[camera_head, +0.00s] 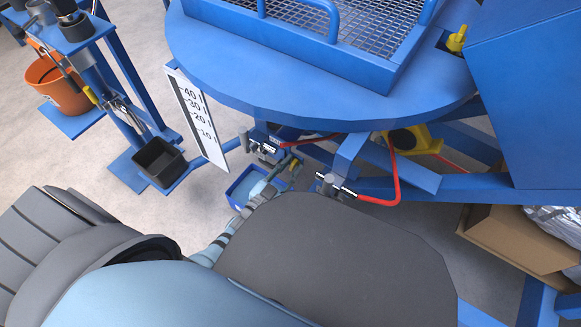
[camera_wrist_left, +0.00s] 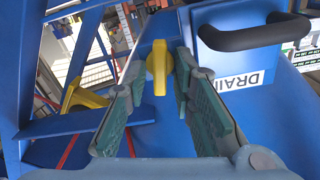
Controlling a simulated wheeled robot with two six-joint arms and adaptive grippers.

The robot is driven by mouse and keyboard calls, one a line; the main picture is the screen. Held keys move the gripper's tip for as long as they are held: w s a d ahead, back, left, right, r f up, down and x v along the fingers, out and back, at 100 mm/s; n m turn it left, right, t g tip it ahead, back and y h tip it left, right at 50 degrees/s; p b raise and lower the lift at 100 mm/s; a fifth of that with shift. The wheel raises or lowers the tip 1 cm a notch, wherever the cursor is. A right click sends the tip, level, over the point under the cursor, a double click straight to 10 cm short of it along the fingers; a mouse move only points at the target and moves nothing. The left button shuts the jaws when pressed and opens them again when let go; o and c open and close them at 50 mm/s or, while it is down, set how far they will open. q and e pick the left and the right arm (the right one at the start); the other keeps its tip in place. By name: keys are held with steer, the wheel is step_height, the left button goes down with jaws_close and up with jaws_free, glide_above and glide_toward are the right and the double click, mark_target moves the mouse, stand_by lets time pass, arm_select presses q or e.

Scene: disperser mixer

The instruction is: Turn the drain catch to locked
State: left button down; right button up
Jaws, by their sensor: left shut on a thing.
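The drain catch (camera_wrist_left: 157,66) is a yellow lever on a blue panel, seen near the middle of the left wrist view. It stands upright in that picture. My left gripper (camera_wrist_left: 168,82) has its two green-padded fingers on either side of the catch and is shut on it. A blue drain door with a white "DRAIN" label (camera_wrist_left: 240,80) and a black handle (camera_wrist_left: 256,36) is to its right. In the head view my left gripper (camera_head: 284,168) is small and partly hidden under the machine's edge, by a bit of yellow. My right gripper is not in view.
A blue round platform (camera_head: 320,100) overhangs the drain area. A white volume scale (camera_head: 200,118) and a black bin (camera_head: 159,162) stand left of it. A blue tub (camera_head: 238,187) sits below. Red hoses (camera_head: 394,178) and a cardboard box (camera_head: 505,240) are at right.

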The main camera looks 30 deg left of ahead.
arm_select(q)
steer(key=shift+f+n, duration=0.1)
steer(key=shift+n, duration=1.2)
steer(key=c, duration=1.7)
jaws_free()
steer(key=shift+a, duration=0.1)
steer(key=s, duration=0.4)
steer(key=s+a, duration=0.1)
steer(key=s, duration=0.7)
steer(key=shift+a, duration=0.3)
